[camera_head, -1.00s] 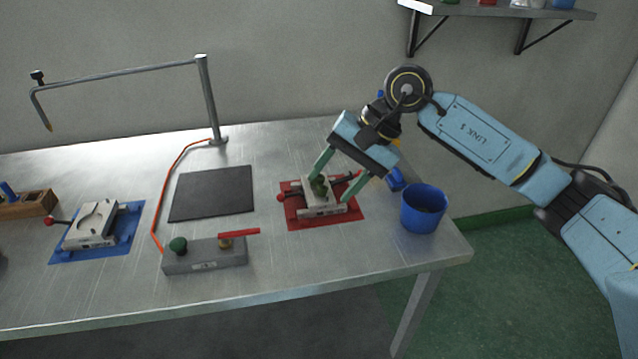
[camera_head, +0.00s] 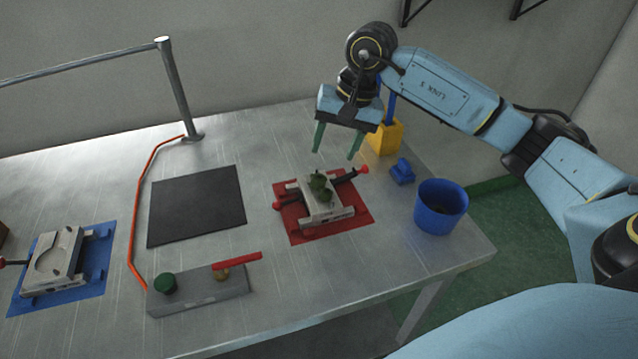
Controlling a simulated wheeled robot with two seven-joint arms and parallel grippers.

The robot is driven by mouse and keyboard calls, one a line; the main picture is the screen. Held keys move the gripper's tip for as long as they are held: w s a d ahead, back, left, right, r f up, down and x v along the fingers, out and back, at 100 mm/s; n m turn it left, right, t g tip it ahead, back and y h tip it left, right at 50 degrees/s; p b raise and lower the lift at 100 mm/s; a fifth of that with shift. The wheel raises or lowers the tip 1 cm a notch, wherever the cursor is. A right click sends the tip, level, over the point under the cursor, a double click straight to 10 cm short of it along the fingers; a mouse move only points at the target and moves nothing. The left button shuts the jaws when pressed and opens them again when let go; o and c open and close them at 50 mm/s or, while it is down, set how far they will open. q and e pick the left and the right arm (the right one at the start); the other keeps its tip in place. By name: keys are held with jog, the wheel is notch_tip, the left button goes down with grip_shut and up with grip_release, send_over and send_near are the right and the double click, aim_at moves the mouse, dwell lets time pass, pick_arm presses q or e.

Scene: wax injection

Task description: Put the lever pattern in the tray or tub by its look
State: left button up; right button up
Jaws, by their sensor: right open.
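The lever pattern (camera_head: 319,185) looks like a dark green lumpy piece. It lies on the pale metal die (camera_head: 335,209) that stands on the red mat (camera_head: 300,238). My right gripper (camera_head: 335,155) is open and empty, behind and above the die, with its two green fingers pointing down, apart from the pattern. A blue tub (camera_head: 441,207) stands at the table's right edge. A dark flat tray or pad (camera_head: 196,206) lies left of the red mat. My left gripper is not in view.
Another pale die (camera_head: 57,262) with a round hollow sits on a blue mat (camera_head: 92,283) at left. A grey block (camera_head: 197,293) with a green knob and red lever stands at the front. A yellow container (camera_head: 384,138) and small blue object (camera_head: 402,171) are at the right. A metal post (camera_head: 176,90) rises behind.

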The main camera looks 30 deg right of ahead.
aim_at(320, 177)
jog(key=x, duration=0.2)
jog(key=shift+w+a+f, duration=0.1)
jog(key=shift+w+f, duration=0.05)
jog(key=shift+f, duration=0.2)
jog(key=shift+a+f, duration=0.2)
jog(key=shift+f, duration=0.25)
jog(key=x, duration=0.3)
jog(key=shift+w+a+f, duration=0.15)
jog(key=shift+w+f, duration=0.15)
jog(key=shift+f, duration=0.4)
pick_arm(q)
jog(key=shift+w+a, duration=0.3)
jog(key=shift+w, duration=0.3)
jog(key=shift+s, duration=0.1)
pick_arm(e)
jog(key=c, duration=0.4)
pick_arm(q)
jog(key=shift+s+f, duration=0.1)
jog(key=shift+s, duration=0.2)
pick_arm(e)
jog(key=c, duration=0.7)
